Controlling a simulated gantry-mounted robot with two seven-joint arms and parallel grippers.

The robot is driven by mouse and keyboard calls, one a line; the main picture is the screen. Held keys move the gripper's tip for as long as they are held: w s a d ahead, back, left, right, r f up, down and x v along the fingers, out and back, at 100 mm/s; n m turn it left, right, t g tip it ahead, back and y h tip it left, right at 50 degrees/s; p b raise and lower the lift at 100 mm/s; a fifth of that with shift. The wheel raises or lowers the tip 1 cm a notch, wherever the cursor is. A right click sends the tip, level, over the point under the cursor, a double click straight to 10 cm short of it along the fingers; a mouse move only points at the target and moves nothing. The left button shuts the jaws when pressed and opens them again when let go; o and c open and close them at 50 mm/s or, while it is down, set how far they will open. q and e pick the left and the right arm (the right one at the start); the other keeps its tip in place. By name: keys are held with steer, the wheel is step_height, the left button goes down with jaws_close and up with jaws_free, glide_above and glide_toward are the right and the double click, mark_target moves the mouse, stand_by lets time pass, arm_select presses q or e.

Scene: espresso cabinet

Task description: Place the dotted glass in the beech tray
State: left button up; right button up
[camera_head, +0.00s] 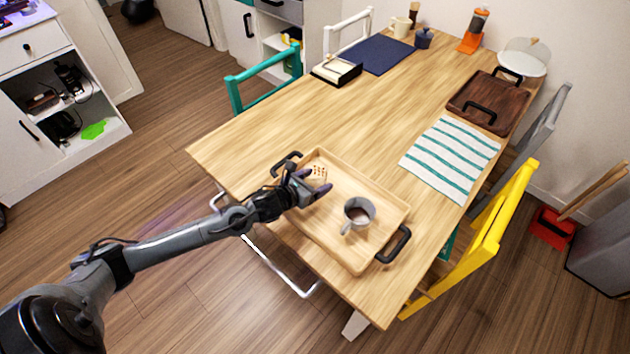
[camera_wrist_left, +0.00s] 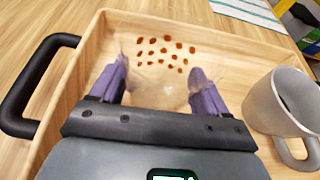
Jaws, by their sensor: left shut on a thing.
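The dotted glass (camera_wrist_left: 165,62) is clear with reddish-brown dots and shows between the purple fingers of my left gripper (camera_wrist_left: 160,88) in the wrist view. My left gripper is shut on it. In the head view the glass (camera_head: 318,172) is partly hidden by the gripper (camera_head: 312,186). The glass is inside the outline of the beech tray (camera_head: 355,264), towards its far left end. I cannot tell whether its base touches the tray floor. The tray is pale wood with black handles. My right gripper does not show.
A grey mug (camera_head: 359,212) stands in the tray, right of the gripper. A striped cloth (camera_head: 452,158) and a dark wooden tray (camera_head: 486,101) lie farther right on the table. A yellow chair (camera_head: 492,225) stands at the right edge. The table's middle is clear.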

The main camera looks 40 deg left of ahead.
arm_select(q)
steer(key=o, duration=1.2)
steer(key=shift+r, duration=0.1)
steer(key=shift+s+r+p, duration=0.25)
steer(key=shift+s+p, duration=0.15)
steer(key=shift+s, duration=0.15)
steer(key=p+v, duration=0.2)
steer(key=v, duration=0.8)
steer(key=shift+s+r, duration=0.2)
steer(key=shift+s, duration=0.15)
